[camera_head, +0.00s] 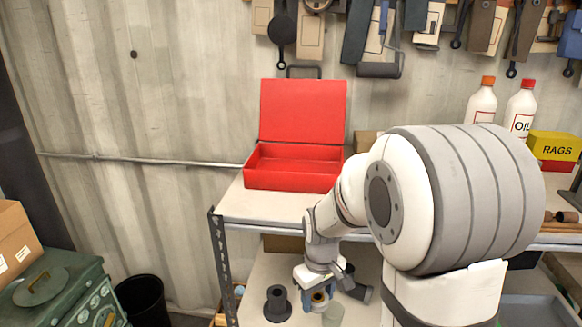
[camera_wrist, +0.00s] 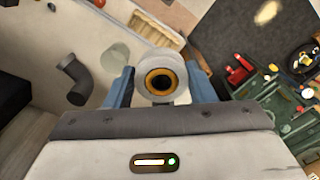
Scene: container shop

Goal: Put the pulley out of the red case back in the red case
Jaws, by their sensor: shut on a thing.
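The red case (camera_head: 293,181) stands on the upper shelf in the head view with its lid (camera_head: 303,112) open upright; its front wall hides most of its floor. My gripper (camera_head: 316,284) is low in front of the shelf unit, below and right of the case, at the height of the lower shelf. In the wrist view my gripper (camera_wrist: 160,85) has its blue fingers on both sides of the pulley (camera_wrist: 178,97), a pale round piece with a brass ring around a dark hole. The pulley also shows small in the head view (camera_head: 320,298).
A dark flanged pipe piece (camera_head: 277,305) and a dark elbow (camera_wrist: 76,80) are on the lower shelf near my gripper. A translucent cup (camera_head: 333,315) is close too. Oil bottles (camera_head: 521,108) and a rags box (camera_head: 554,147) stand right. Tools hang above.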

